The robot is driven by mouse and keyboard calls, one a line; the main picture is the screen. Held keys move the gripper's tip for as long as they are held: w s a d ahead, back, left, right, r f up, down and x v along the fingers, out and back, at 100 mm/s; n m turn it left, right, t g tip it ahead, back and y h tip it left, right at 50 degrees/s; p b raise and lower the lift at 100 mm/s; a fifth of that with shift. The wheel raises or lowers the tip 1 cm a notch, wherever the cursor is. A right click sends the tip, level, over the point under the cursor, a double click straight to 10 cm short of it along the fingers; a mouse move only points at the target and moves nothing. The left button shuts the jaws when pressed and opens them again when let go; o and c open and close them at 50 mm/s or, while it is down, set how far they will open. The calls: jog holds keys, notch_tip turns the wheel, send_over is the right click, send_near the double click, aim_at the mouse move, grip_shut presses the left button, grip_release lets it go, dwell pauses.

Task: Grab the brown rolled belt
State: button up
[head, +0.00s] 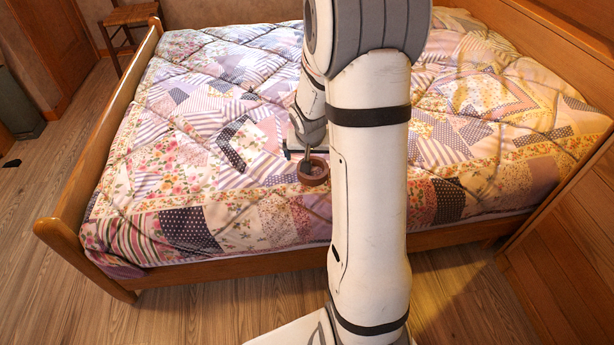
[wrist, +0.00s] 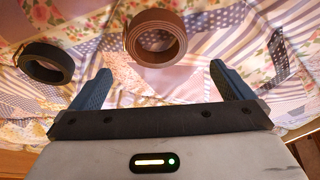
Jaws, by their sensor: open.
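The brown rolled belt (head: 314,179) lies on the patchwork quilt in the head view, right by my gripper (head: 302,155). In the wrist view the brown rolled belt (wrist: 157,57) is a round coil with an open middle, at the top centre. My gripper (wrist: 160,70) is open and empty in the wrist view. Its two dark fingers point towards the coil, one toward each side, with the belt just beyond the fingertips. I cannot tell the height of the fingers above the quilt. In the head view, my arm hides part of the bed to the right of the belt.
A dark rolled belt (wrist: 52,73) lies left of the brown one in the wrist view, near the left finger. The quilt (head: 180,130) is creased and otherwise clear around them. The bed has a wooden footboard (head: 100,140) at left and a wooden panel (head: 560,190) at right.

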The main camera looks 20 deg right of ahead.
aim_at(313, 171)
jog(key=b+x, duration=0.1)
jog(key=x, duration=0.2)
jog(key=b+x, duration=0.1)
jog(key=x, duration=0.3)
jog(key=b+x, duration=0.1)
jog(key=x, duration=0.2)
jog(key=shift+w+d+f, duration=0.15)
jog(key=shift+w+d, duration=0.05)
jog(key=shift+d, duration=0.2)
jog(key=shift+c, duration=0.6)
jog(key=c, duration=0.7)
